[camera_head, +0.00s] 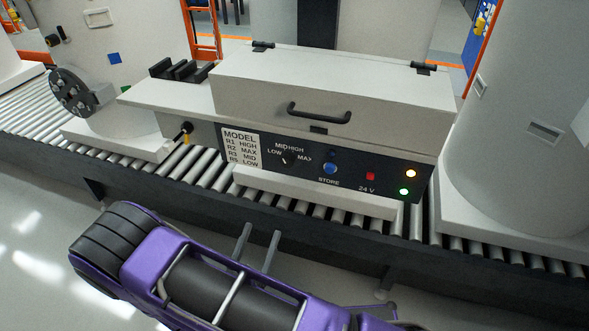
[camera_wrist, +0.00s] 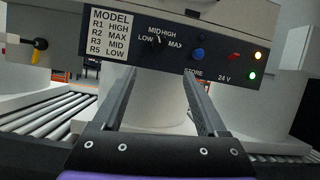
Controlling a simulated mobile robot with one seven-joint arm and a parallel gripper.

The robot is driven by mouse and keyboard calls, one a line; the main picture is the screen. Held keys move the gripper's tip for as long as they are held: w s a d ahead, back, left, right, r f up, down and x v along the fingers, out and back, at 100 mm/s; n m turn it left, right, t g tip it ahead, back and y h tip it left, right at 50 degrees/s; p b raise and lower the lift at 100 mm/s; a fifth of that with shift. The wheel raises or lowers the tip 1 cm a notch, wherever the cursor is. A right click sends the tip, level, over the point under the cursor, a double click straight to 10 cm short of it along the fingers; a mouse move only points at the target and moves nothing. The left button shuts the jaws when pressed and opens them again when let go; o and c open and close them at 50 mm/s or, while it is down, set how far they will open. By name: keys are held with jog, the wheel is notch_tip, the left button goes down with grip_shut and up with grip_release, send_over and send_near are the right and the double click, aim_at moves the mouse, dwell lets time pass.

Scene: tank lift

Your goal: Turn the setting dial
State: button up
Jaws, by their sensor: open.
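The setting dial (camera_head: 286,160) is a small dark knob on the black front panel (camera_head: 340,181) of a grey box-shaped unit. LOW, MID, HIGH and MAX are printed around it; its exact setting is too small to read surely. It also shows in the wrist view (camera_wrist: 157,41), above and between my fingertips. A white MODEL card (camera_head: 240,147) left of it lists R1 HIGH, R2 MAX, R3 MID, R5 LOW. My gripper (camera_head: 261,231) is open and empty, in front of and below the panel. In the wrist view my gripper (camera_wrist: 159,72) points at the panel without touching it.
Right of the dial are a blue STORE button (camera_head: 330,168), a red 24 V square (camera_head: 370,176), and lit orange (camera_head: 411,173) and green (camera_head: 404,191) lamps. The unit's lid handle (camera_head: 319,113) juts out above. A roller conveyor (camera_head: 205,165) runs underneath.

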aim_at(286, 165)
jog(key=p+x, duration=0.1)
jog(key=x, duration=1.6)
jog(key=shift+w, duration=0.1)
jog(key=shift+c, duration=0.2)
grip_shut()
